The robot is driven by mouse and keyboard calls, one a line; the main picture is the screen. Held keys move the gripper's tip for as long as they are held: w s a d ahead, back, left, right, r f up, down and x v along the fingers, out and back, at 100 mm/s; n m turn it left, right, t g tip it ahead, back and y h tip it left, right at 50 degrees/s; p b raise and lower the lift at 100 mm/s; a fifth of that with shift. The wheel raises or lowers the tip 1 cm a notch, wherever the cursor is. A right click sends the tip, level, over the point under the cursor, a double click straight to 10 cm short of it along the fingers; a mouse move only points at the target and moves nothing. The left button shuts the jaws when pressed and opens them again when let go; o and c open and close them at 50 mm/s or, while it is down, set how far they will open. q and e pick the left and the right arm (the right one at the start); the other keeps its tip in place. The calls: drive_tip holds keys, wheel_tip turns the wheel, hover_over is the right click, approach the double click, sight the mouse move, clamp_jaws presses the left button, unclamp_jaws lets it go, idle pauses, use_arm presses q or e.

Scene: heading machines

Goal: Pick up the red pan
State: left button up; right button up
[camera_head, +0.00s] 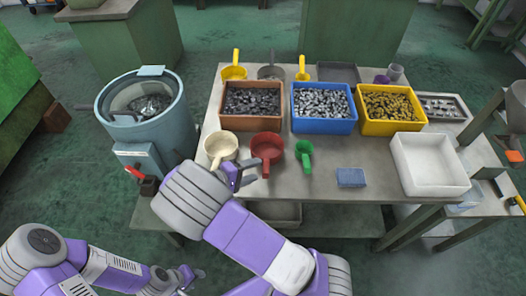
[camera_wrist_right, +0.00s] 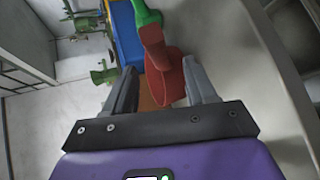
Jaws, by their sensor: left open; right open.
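The red pan (camera_head: 268,146) sits on the table's near side, between a cream pan (camera_head: 220,147) and a small green scoop (camera_head: 304,154). Its handle points toward the near edge. My right gripper (camera_head: 243,173) is open at the pan's left front, beside the handle. In the right wrist view the red pan (camera_wrist_right: 164,72) shows between and beyond the two open fingers, its right side close to the right finger; I cannot tell whether they touch. My left gripper (camera_head: 186,278) is open and empty, low at the left, away from the table.
Brown (camera_head: 251,124), blue (camera_head: 323,128) and yellow (camera_head: 391,124) bins of small parts stand behind the pans. A round machine (camera_head: 146,129) stands left of the table.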

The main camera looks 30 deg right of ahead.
sight(266, 166)
drive_tip(key=shift+s+d+f, duration=0.15)
drive_tip(key=shift+d+f, duration=0.15)
drive_tip(key=shift+d, duration=0.45)
drive_tip(key=x, duration=0.1)
drive_tip(key=b+x, duration=0.1)
drive_tip(key=x, duration=0.2)
drive_tip(key=shift+w+d+f+b, duration=0.2)
drive_tip(key=shift+w+d+b, duration=0.1)
drive_tip(key=shift+b, duration=0.1)
drive_tip(key=shift+c, duration=0.3)
clamp_jaws()
